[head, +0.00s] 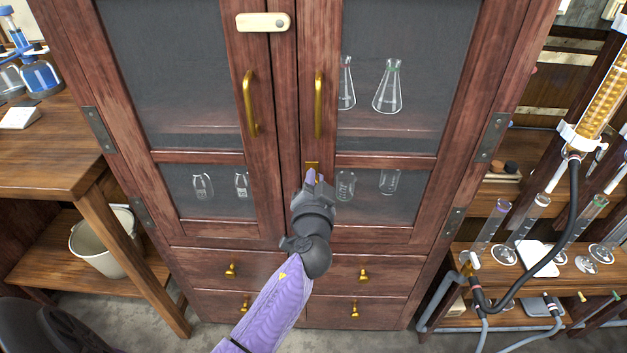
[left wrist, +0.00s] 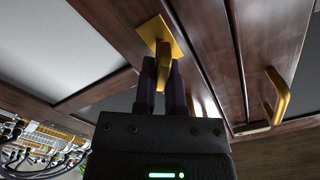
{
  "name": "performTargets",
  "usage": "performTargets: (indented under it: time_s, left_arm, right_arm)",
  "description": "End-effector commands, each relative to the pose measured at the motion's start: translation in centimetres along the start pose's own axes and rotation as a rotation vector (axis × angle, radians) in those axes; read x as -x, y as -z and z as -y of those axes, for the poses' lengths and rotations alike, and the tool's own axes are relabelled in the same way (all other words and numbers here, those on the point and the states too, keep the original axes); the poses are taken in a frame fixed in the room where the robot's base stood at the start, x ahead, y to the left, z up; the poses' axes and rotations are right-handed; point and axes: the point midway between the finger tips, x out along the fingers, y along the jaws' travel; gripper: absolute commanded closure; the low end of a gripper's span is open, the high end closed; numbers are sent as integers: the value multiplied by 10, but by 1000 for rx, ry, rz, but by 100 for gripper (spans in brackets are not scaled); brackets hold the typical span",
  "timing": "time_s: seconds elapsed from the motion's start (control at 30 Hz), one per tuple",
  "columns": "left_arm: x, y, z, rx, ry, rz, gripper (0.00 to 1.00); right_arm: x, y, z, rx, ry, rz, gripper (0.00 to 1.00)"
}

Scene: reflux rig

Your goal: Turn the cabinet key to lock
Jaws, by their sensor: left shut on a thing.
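The wooden cabinet (head: 275,200) has two glazed doors, both closed. A brass lock plate (head: 312,165) sits on the right door's inner stile, below the door handle. My left gripper (head: 312,178) is at this plate, and its fingers are mostly hidden by my wrist in the head view. In the left wrist view the brass key (left wrist: 165,62) stands out from the square brass plate (left wrist: 158,32). There my left gripper (left wrist: 166,85) is shut on the key, one dark finger on each side. The key's exact turn is hard to tell. My right gripper is not in view.
Brass handles (head: 249,103) (head: 318,105) stand out from both doors above the lock. A cream latch (head: 263,22) spans the door tops. Drawers with brass knobs (head: 364,275) lie below. Benches with glassware flank the cabinet; a white bucket (head: 105,245) stands at left.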

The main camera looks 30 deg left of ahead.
Motion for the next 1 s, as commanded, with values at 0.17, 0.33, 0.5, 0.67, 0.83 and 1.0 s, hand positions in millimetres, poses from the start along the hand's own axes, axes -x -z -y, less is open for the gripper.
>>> performTargets:
  time_s: [0.17, 0.33, 0.5, 0.67, 0.83, 1.0]
  left_arm:
    - [0, 0, -2, -166, -1, 1, 100]
    - [0, -1, -4, -327, -1, 0, 100]
    - [0, -1, -6, -487, -2, 0, 100]
    - [0, -2, -7, -622, -2, 0, 100]
    - [0, -3, -8, -742, -2, 0, 100]
    - [0, -4, -9, -828, -3, -1, 100]
  right_arm:
    - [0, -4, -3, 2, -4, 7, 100]
    - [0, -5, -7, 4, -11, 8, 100]
    - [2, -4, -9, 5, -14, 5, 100]
    - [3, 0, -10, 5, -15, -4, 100]
    - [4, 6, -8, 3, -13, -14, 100]
    - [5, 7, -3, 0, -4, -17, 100]
